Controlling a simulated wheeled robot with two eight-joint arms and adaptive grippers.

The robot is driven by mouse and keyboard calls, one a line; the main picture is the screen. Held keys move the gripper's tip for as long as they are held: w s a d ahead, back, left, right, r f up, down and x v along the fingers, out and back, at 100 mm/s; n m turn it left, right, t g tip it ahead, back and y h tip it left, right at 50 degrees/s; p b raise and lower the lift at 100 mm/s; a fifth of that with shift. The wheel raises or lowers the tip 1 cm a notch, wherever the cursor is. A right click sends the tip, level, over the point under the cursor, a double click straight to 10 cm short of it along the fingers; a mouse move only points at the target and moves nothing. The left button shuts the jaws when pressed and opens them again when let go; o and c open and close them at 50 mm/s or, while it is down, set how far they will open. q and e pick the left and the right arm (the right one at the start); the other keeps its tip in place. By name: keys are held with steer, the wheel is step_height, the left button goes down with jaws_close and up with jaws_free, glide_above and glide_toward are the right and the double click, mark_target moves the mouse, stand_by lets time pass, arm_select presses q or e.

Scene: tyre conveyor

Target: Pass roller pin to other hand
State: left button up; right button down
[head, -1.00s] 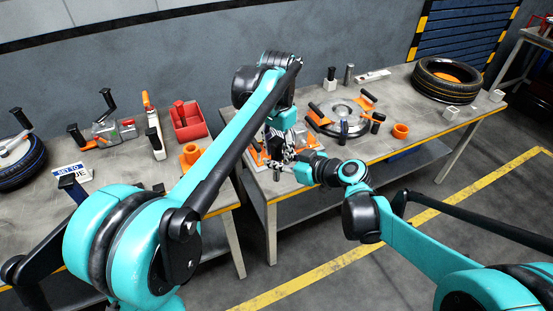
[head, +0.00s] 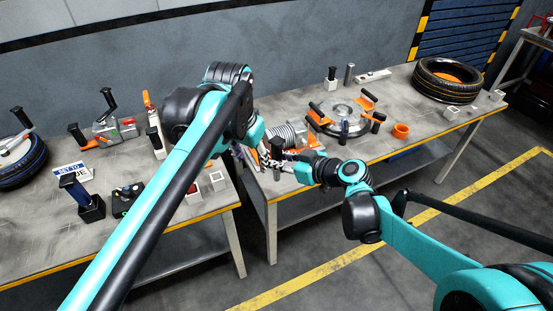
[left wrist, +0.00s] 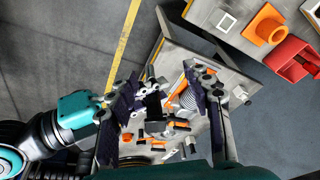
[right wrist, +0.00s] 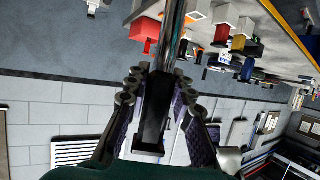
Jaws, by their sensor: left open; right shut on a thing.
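The roller pin (right wrist: 154,115), a black handle with a shiny metal shaft, is held between my right gripper's fingers (right wrist: 160,95) in the right wrist view. In the left wrist view its black handle (left wrist: 153,105) shows between the spread fingers of my left gripper (left wrist: 162,80). My left gripper is open; I cannot tell whether either finger touches the pin. In the head view my right gripper (head: 286,156) is above the front left edge of the right table, with my left wrist just left of it. The pin is hard to make out there.
The right table (head: 420,125) carries a coil spring (head: 288,135), a round metal disc fixture (head: 343,115), an orange ring (head: 401,131) and a tyre (head: 447,80). The left table (head: 40,215) holds tools and blocks. A gap separates the tables.

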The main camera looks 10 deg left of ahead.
arm_select(q)
steer(key=s+a+f+n+t, duration=0.2)
steer(key=s+f, duration=0.4)
steer(key=s+a+f+n+t, duration=0.2)
steer(key=s+a+f, duration=0.1)
steer(key=s+f, duration=0.4)
steer(key=shift+a, duration=0.3)
